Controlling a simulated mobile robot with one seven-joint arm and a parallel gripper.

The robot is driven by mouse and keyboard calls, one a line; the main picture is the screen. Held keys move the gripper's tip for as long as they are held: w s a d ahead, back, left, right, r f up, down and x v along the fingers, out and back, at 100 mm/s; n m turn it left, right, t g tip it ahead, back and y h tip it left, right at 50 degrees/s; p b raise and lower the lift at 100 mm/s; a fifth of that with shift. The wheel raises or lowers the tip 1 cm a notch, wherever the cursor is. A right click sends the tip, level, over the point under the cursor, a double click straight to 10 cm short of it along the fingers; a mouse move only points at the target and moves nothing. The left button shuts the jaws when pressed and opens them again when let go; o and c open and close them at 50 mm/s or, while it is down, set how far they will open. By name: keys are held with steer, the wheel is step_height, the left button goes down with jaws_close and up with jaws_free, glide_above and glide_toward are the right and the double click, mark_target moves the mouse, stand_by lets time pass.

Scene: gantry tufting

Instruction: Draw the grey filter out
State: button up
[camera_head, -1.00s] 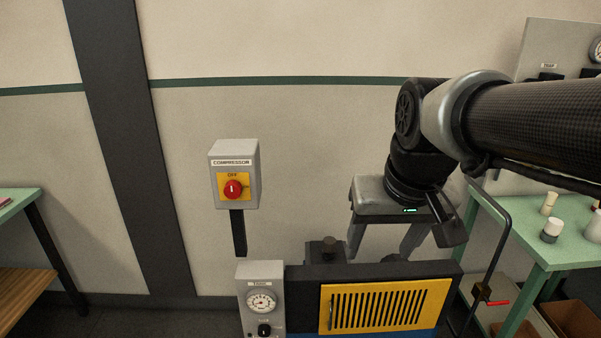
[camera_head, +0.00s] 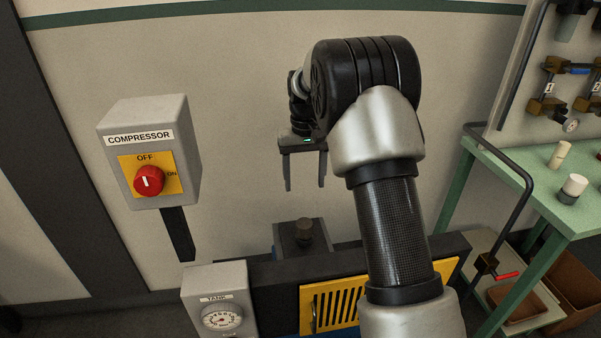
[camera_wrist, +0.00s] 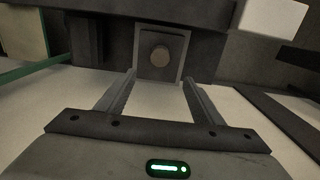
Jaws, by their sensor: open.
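A grey square piece with a round brown knob (camera_head: 303,232) sits at the back of the dark machine housing, behind its top edge. It is the thing that best fits the grey filter, though no label shows. In the wrist view the same grey piece (camera_wrist: 145,73) is straight ahead, its knob facing the camera. My gripper (camera_head: 305,187) is open and empty, its two fingers pointing down above the knob. In the wrist view the fingertips (camera_wrist: 159,78) lie apart, short of the grey piece, with the knob between their lines.
The yellow slotted panel (camera_head: 320,307) is on the machine's front, partly behind my arm. A tank gauge box (camera_head: 215,280) stands at its left. The compressor switch box (camera_head: 150,120) is on the wall, its red knob near OFF. A green bench (camera_head: 540,190) is at right.

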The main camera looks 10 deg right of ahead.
mark_target(304, 223)
step_height(304, 223, down, 17)
steer(key=shift+s+f+b, duration=0.1)
steer(key=shift+s+b, duration=0.05)
steer(key=shift+b, duration=1)
steer(key=c, duration=1.2)
steer(key=shift+o, duration=0.2)
steer(key=n, duration=0.3)
steer(key=shift+n, duration=1.7)
